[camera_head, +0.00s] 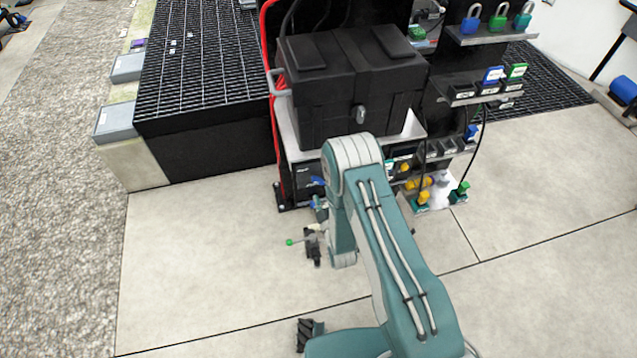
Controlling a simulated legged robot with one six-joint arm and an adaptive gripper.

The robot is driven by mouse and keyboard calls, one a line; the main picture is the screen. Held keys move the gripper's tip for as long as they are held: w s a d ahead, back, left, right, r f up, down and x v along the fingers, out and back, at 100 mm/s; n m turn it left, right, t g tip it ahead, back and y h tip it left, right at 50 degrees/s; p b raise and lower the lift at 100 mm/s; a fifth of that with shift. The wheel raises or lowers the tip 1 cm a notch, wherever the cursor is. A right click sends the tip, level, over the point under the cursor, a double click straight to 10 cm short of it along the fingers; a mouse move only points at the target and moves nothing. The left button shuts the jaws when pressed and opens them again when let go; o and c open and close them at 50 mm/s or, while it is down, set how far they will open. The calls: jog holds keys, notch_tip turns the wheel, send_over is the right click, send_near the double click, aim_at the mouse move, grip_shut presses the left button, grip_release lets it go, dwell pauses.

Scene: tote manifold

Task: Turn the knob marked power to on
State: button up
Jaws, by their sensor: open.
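The knob marked power cannot be picked out; no such label is readable from here. A dark equipment stand (300,155) stands in front of me, with small fittings on its lower shelf partly hidden by my arm. My teal arm reaches up and bends down over the stand's front. My gripper (313,249) seems to be the dark part left of the arm's lower end, low in front of the stand. It is open, and I see nothing held. A thin rod with a green tip (290,242) shows beside it; I cannot tell what it belongs to.
A black case (352,85) sits on the stand. Padlocks (498,18) stand on the upper right shelf, with blue and green blocks (493,75) below. Yellow fittings (420,182) are low right. A black grated platform (205,65) is left. The tiled floor (200,270) at front left is clear.

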aim_at(319, 183)
jog(key=x, duration=0.5)
jog(key=shift+c, duration=0.3)
grip_shut()
